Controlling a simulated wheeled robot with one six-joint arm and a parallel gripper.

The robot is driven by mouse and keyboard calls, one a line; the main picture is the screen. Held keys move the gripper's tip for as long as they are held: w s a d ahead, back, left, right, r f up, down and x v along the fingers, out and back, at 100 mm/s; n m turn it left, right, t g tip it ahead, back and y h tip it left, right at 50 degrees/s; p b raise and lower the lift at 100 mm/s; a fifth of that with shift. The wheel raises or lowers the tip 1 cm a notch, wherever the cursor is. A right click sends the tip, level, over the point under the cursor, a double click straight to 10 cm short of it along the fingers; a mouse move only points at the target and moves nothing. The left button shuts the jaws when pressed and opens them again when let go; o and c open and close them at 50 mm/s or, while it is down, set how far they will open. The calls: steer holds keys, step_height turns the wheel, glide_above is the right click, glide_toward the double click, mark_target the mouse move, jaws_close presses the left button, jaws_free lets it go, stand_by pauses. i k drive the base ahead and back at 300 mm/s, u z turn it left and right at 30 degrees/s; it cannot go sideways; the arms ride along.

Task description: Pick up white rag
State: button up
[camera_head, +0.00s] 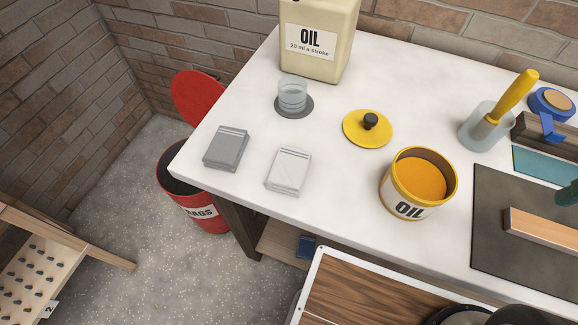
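The white rag (288,172) lies folded flat on the white tabletop (330,120), near its front left edge. A folded grey rag (226,148) lies just to its left, with a small gap between them. My gripper cannot be made out in this view, so its place relative to the white rag does not show.
A yellow oil tin (418,183) stands right of the rag, its yellow lid (368,127) lying behind. A glass on a grey disc (292,97) and an oil jug (319,40) stand further back. A red rags bin (196,190) stands on the floor at left.

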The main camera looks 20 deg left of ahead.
mark_target(288, 172)
steer(key=z, duration=0.6)
steer(key=k, duration=1.55)
steer(key=u, duration=0.7)
steer(key=i, duration=0.9)
steer(key=z, duration=0.05)
